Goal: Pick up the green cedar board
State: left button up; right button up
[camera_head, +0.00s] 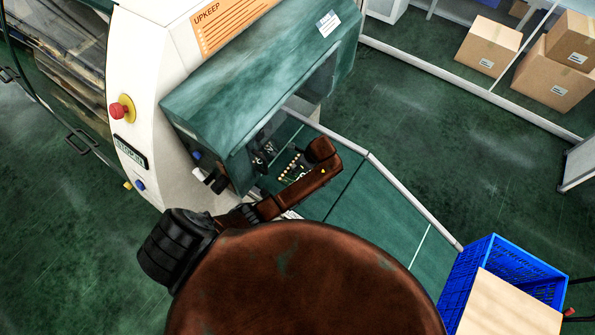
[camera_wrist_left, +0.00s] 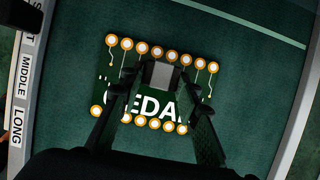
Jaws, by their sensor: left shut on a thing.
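The green cedar board (camera_wrist_left: 148,105) shows in the left wrist view, with rows of gold round pads along two edges and white lettering, partly covered, that reads "CEDA". My left gripper (camera_wrist_left: 161,76) reaches over it, its two black fingers closed on a small grey block in the upper middle of the board. In the head view the board's gold pads (camera_head: 291,166) show beside my brown arm link, at the machine's opening. My left gripper is mostly hidden there. Whether the board is lifted off the green surface is hard to tell. My right gripper is not in view.
The green surface (camera_head: 385,215) has a pale rail (camera_head: 400,185). In the wrist view a side strip (camera_wrist_left: 26,75) reads "MIDDLE" and "LONG". The machine's green hood (camera_head: 260,75) overhangs the board. A blue crate (camera_head: 485,265) stands lower right; cardboard boxes (camera_head: 489,46) stand upper right.

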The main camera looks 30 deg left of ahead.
pick_arm(q)
grip_shut()
jog(key=shift+r, duration=0.1)
